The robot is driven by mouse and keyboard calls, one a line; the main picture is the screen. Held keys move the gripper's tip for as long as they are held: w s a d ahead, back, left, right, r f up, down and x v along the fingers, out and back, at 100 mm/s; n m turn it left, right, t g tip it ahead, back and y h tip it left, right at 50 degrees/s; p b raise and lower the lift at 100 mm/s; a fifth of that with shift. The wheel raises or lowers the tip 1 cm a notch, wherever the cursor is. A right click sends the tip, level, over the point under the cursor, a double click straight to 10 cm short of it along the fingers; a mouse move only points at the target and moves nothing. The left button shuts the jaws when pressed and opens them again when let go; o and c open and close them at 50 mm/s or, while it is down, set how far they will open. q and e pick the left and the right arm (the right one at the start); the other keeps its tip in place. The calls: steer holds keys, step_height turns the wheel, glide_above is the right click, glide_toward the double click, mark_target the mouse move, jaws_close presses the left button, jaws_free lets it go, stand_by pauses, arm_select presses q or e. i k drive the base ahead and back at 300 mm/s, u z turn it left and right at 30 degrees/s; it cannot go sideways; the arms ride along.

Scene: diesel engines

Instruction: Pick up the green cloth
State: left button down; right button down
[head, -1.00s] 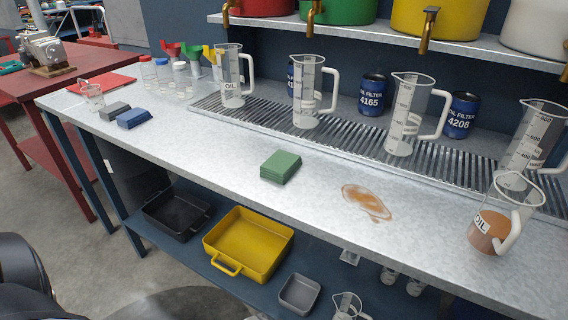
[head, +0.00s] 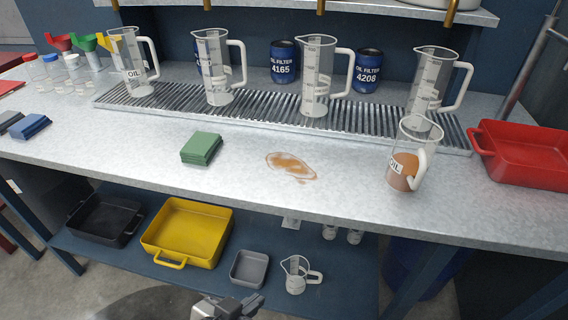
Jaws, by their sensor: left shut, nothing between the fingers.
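The green cloth (head: 201,147) is a folded, flat stack lying on the grey metal worktop (head: 110,150), left of a brown oil spill (head: 291,166). My left gripper (head: 252,302) shows at the bottom edge of the head view, low in front of the bench and well below the cloth. It is shut and empty, apart from the cloth. My right gripper is not in view.
A jug of brown oil (head: 408,160) stands near the front edge, with a red tray (head: 525,152) to its right. Blue cloths (head: 30,126) lie at the left. Several clear jugs stand on the drain grate. A yellow tray (head: 187,232) sits on the lower shelf.

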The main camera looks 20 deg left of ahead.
mark_target(201, 148)
steer(key=z, duration=2.95)
steer(key=k, duration=1.3)
steer(key=u, duration=2)
